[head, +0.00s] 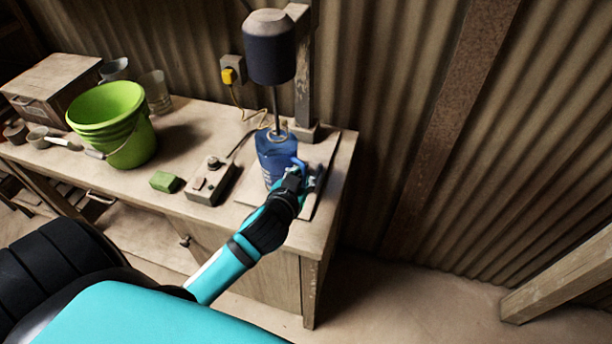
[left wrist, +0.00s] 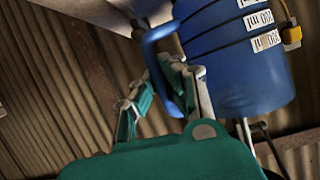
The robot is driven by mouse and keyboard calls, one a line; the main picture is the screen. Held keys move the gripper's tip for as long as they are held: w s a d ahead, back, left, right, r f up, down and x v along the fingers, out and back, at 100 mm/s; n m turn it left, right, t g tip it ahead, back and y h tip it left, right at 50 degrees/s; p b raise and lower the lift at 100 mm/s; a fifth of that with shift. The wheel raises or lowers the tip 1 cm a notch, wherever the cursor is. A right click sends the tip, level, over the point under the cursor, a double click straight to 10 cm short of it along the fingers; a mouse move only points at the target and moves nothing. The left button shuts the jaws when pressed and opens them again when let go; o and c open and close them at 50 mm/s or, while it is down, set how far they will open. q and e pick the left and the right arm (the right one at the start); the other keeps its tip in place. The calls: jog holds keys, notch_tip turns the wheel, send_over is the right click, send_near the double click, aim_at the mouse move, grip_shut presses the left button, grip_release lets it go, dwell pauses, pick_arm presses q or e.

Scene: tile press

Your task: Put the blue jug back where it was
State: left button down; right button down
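The blue jug (head: 276,158) is upright near the right end of the workbench, beneath a dark mixer head (head: 270,50) whose thin rod reaches down into the jug's mouth. In the left wrist view the jug (left wrist: 240,70) shows white printed labels and a curved handle (left wrist: 152,42). My left gripper (head: 298,180) is at the handle on the jug's right side. In the left wrist view its fingers (left wrist: 172,72) come together around the handle and look shut on it. Whether the jug's base touches the board beneath is hard to tell. My right gripper is not in view.
A board (head: 322,165) lies under the jug, beside the mixer post (head: 304,90). A control box (head: 210,180), green sponge (head: 165,182) and green bucket (head: 115,125) stand to the left. A yellow plug (head: 229,76) and cable are behind.

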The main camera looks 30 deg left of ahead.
aim_at(303, 185)
pick_arm(q)
jog(key=shift+w+a+r, duration=0.1)
jog(key=shift+w+a, duration=0.1)
jog(key=shift+w, duration=0.55)
notch_tip(303, 185, down, 3)
jog(key=shift+w+f+p, duration=0.1)
jog(key=shift+f+p, duration=0.1)
jog(key=shift+p, duration=0.1)
jog(key=shift+f, duration=0.1)
jog(key=shift+f, duration=0.1)
jog(key=shift+f, duration=0.15)
jog(key=c, duration=1.5)
grip_release()
